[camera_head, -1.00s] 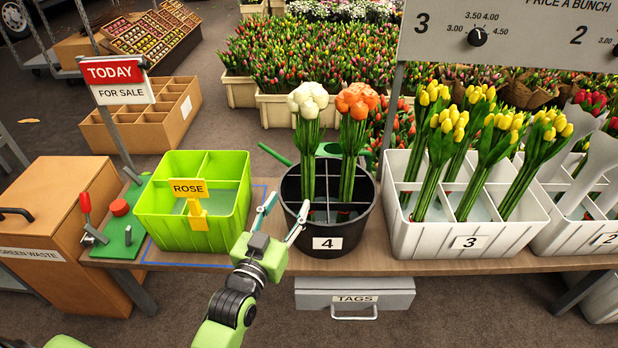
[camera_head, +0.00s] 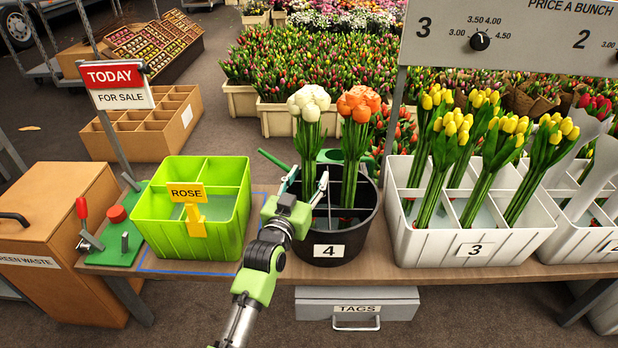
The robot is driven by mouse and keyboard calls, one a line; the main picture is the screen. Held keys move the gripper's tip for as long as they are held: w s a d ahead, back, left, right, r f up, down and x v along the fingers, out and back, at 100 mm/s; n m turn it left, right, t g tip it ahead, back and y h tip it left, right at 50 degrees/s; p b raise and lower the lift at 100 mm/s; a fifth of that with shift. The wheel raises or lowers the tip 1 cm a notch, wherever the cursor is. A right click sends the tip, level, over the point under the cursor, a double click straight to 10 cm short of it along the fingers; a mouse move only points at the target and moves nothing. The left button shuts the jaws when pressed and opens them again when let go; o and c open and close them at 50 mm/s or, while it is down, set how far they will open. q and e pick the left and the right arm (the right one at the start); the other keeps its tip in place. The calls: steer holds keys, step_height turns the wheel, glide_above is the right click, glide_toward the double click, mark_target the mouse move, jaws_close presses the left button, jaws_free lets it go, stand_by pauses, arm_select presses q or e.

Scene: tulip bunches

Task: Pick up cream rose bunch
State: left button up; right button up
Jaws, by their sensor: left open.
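My left gripper (camera_head: 306,187) is open, over the front left of the bucket. Its fingers point up and away, one on each side of the cream bunch's lower stems as seen from here. I cannot tell whether they touch the stems. My right gripper is not in view.
A green crate labelled ROSE (camera_head: 228,232) stands left of the bucket and looks empty. A white crate (camera_head: 420,240) with yellow tulip bunches (camera_head: 497,135) stands to the right. A green watering can (camera_head: 273,159) is behind the bucket. A price board (camera_head: 520,40) rises at the back right.

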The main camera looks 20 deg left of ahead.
arm_select(q)
steer(key=shift+w, duration=0.4)
steer(key=shift+c, duration=0.5)
jaws_close()
steer(key=shift+r, duration=0.1)
